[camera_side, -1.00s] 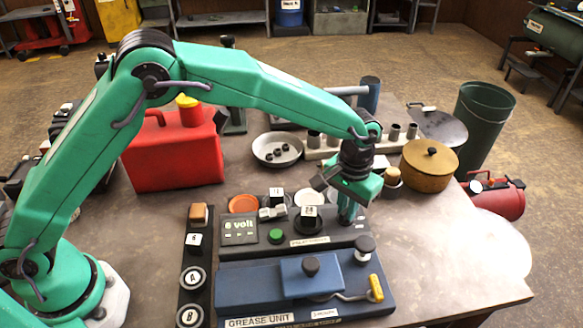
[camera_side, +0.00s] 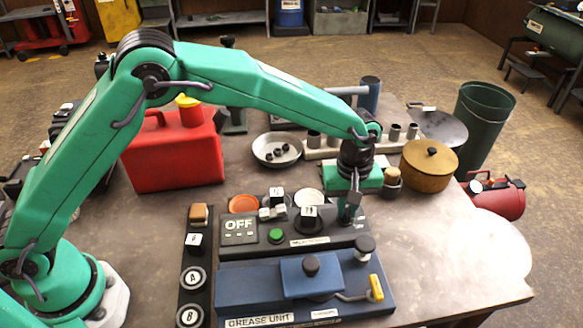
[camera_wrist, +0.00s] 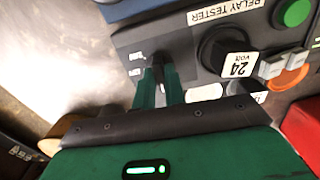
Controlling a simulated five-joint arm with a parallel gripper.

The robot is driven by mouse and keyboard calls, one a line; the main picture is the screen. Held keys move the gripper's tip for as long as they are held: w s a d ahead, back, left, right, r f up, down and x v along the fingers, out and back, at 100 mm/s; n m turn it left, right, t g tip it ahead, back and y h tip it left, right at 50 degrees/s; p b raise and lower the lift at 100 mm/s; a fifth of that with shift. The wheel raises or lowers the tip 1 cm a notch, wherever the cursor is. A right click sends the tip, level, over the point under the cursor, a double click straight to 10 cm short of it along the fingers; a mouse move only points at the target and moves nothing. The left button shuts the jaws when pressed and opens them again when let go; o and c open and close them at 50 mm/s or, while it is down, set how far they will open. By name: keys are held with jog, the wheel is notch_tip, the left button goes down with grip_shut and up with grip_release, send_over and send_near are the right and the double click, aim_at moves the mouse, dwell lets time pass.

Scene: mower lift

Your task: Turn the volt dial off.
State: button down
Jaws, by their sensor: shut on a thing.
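The dark grey relay tester (camera_side: 348,240) lies on the table behind the blue grease unit. Its display (camera_side: 239,228) reads OFF. My gripper (camera_side: 347,216) points down at the tester's right end. In the wrist view its two green fingers (camera_wrist: 161,80) are shut on a small dark dial (camera_wrist: 162,64), mostly hidden between them. Small white labels (camera_wrist: 136,64) sit beside this dial; I cannot read them. A separate round black knob with a white "24 volt" tag (camera_wrist: 236,65) stands next to it on the tester, untouched.
The blue grease unit (camera_side: 240,289) stands close in front. A green button (camera_side: 276,236) is on the tester. A metal bowl (camera_side: 277,150), a tan pot (camera_side: 429,167) and a red can (camera_side: 170,157) stand behind. The table's right front is clear.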

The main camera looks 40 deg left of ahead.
aim_at(347, 209)
jog(key=shift+r+n, duration=0.1)
jog(key=shift+n, duration=0.3)
jog(key=c, duration=1.5)
grip_release()
jog(key=shift+o, duration=0.2)
notch_tip(347, 209, up, 7)
jog(key=shift+r, duration=0.4)
